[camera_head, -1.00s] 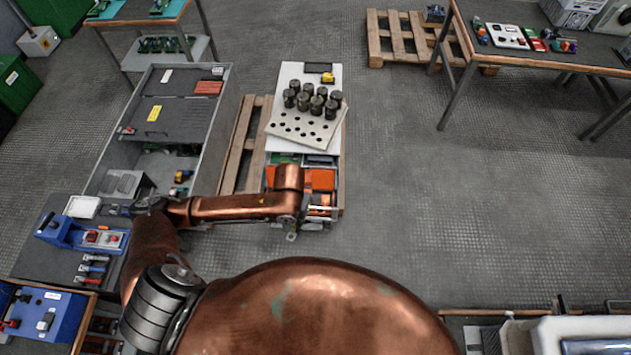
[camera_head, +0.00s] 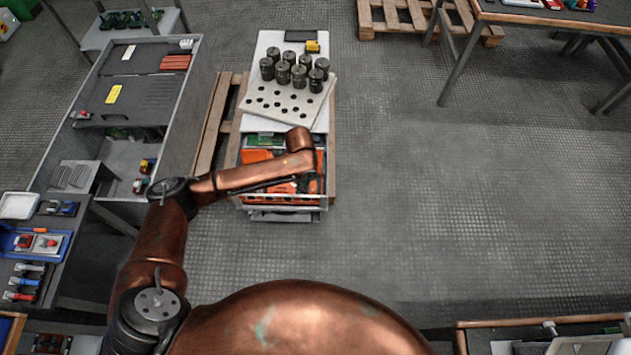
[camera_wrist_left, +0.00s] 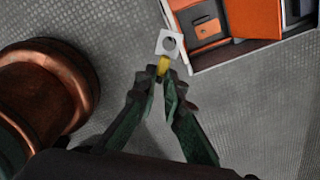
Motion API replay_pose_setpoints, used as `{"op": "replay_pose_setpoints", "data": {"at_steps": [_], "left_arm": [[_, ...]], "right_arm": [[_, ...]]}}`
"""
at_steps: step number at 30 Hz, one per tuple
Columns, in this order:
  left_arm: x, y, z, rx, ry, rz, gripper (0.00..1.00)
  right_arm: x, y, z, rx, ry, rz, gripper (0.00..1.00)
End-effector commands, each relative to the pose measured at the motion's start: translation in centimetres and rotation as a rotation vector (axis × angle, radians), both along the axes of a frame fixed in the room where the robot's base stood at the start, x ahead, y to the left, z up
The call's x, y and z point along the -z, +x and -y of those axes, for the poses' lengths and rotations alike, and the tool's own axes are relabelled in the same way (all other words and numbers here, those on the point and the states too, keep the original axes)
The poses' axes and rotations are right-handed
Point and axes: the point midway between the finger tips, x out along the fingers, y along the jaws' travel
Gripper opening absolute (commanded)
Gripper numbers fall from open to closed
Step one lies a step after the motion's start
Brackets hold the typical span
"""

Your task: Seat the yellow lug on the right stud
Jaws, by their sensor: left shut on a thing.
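The yellow lug (camera_wrist_left: 163,62) has a pale square plate with a round hole and a yellow sleeve. In the left wrist view my left gripper (camera_wrist_left: 166,77) is shut on its yellow end, with the holed plate sticking out past the fingertips. The lug is beside the edge of an open drawer, over the floor in that picture. In the head view my forearm hides most of the gripper, and I cannot make out the lug. The capacitor bank (camera_head: 293,71), several dark cylinders, stands on a pale perforated plate (camera_head: 285,106). I cannot single out the right stud.
The drawer with orange parts (camera_wrist_left: 196,20) lies just ahead of the lug; in the head view the cart's drawer (camera_head: 284,202) is under my forearm. A grey open cabinet (camera_head: 128,90) stands left. A wooden pallet (camera_head: 212,120) lies beside the cart. Floor to the right is clear.

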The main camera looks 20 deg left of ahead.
Motion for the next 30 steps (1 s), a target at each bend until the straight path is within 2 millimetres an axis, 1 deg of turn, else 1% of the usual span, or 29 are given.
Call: {"op": "replay_pose_setpoints", "data": {"at_steps": [1,3,6,9,12,15,18,23,30], "left_arm": [[3.3,1.2,0.2,0.101,0.000,-0.011,0.00],[5.6,2.8,0.2,0.253,0.002,-0.015,0.00],[8.5,4.8,0.3,0.458,0.003,-0.019,0.00],[10.8,6.5,0.2,0.633,0.003,-0.023,0.00],[12.4,7.8,0.2,0.766,0.004,-0.022,0.00],[13.3,8.6,0.2,0.852,0.004,-0.022,0.00],[13.5,9.0,0.2,0.896,0.005,-0.020,0.00],[13.7,9.1,0.2,0.909,0.006,-0.018,0.00],[14.8,9.0,0.2,0.907,0.005,-0.020,0.00]], "right_arm": [[0.9,-0.1,-0.1,0.004,0.002,-0.013,0.40],[0.6,0.2,-0.3,0.008,0.006,-0.024,0.40],[-0.1,0.4,-0.4,0.014,0.009,-0.038,0.40],[-0.9,0.5,-0.4,0.018,0.011,-0.051,0.40],[-1.7,0.7,-0.5,0.020,0.012,-0.058,0.40],[-2.3,0.7,-0.5,0.022,0.014,-0.065,0.40],[-2.7,0.8,-0.3,0.023,0.015,-0.066,0.40],[-3.5,0.9,-0.4,0.023,0.016,-0.065,0.40],[-5.5,1.2,-0.7,0.024,0.021,-0.064,0.40]]}}
